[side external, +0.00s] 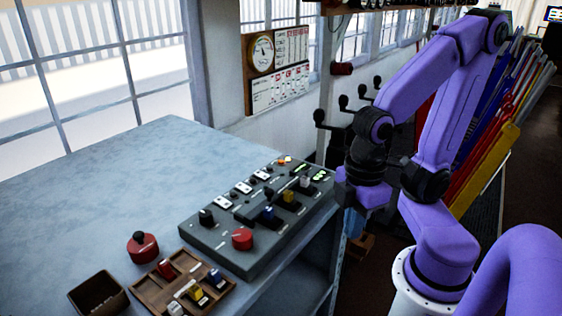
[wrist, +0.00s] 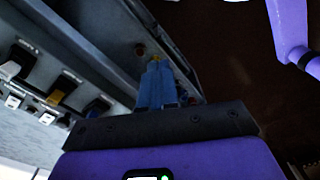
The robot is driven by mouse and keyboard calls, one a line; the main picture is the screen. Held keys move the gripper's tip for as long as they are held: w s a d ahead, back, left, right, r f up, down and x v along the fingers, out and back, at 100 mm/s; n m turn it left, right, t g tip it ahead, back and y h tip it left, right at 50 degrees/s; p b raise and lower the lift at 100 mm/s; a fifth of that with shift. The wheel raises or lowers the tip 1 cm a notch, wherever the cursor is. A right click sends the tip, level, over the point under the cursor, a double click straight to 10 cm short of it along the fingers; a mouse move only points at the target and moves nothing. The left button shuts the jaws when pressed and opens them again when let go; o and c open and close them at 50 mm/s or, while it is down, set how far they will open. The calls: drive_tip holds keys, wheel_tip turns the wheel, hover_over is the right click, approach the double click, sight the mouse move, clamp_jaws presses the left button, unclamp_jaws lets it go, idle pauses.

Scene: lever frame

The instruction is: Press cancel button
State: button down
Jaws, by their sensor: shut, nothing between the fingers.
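A grey control panel (side external: 225,254) lies on the table in the side view, with a red knob (side external: 242,239), a black knob (side external: 206,216), white switches and sliders. A small orange piece (side external: 285,161) and green-lit marks (side external: 319,176) are at its far end. I cannot read which control is the cancel button. My gripper (side external: 353,228) points down just off the panel's right end, apart from the controls. In the wrist view, its blue fingers (wrist: 155,88) are shut and empty, beside the panel's edge (wrist: 135,35).
A red base with a black knob (side external: 142,247), a brown tray of coloured pieces (side external: 183,286) and a dark open box (side external: 98,294) are at the table's front. The back left of the table (side external: 110,180) is clear. Black-knobbed levers (side external: 343,101) stand behind my arm.

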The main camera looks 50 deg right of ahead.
drive_tip(key=w+r+m+g+y, duration=0.1)
drive_tip(key=w+m+y, duration=0.2)
drive_tip(key=w+m, duration=0.75)
wheel_tip(320, 180, up, 5)
drive_tip(key=m+t+y, duration=0.3)
drive_tip(key=m+t, duration=0.5)
drive_tip(key=m, duration=1.3)
hover_over(281, 162)
drive_tip(key=d, duration=0.1)
drive_tip(key=shift+s, duration=0.25)
drive_tip(key=shift+n, duration=0.25)
drive_tip(key=shift+f, duration=4.45)
drive_tip(key=shift+f, duration=0.2)
